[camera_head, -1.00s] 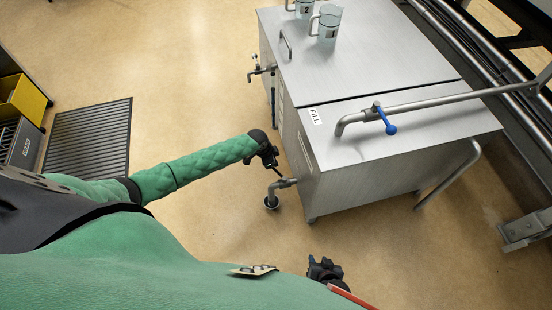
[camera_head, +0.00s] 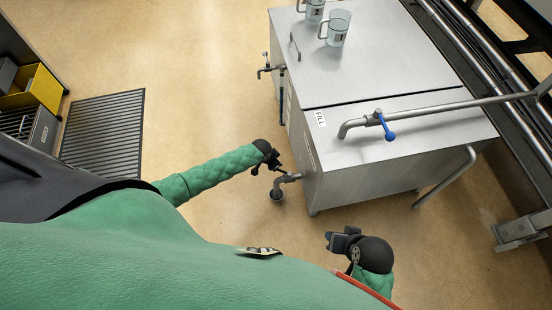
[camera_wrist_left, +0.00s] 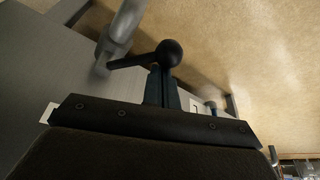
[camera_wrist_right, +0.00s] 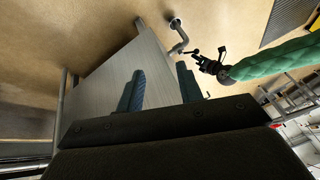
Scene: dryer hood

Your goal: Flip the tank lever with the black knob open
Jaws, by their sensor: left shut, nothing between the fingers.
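The black knob (camera_wrist_left: 170,52) sits at the end of a dark lever (camera_wrist_left: 132,62) on the tank's grey drain pipe (camera_wrist_left: 122,28). My left gripper (camera_wrist_left: 160,84) is shut and empty, its fingertips right by the knob; I cannot tell if they touch. In the head view, my left gripper (camera_head: 272,163) is beside the drain pipe (camera_head: 287,178) at the tank's lower left corner. The lever is too small there to make out. My right gripper (camera_head: 332,240) is in front of the tank. In the right wrist view its fingers (camera_wrist_right: 160,90) are apart and empty.
The steel tank (camera_head: 340,190) has a fill pipe with a blue-handled lever (camera_head: 386,127) on top. Two jugs (camera_head: 336,28) stand at its far end. Another tap (camera_head: 268,69) sticks out of its left side. A floor grate (camera_head: 105,135) lies left; the floor between is clear.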

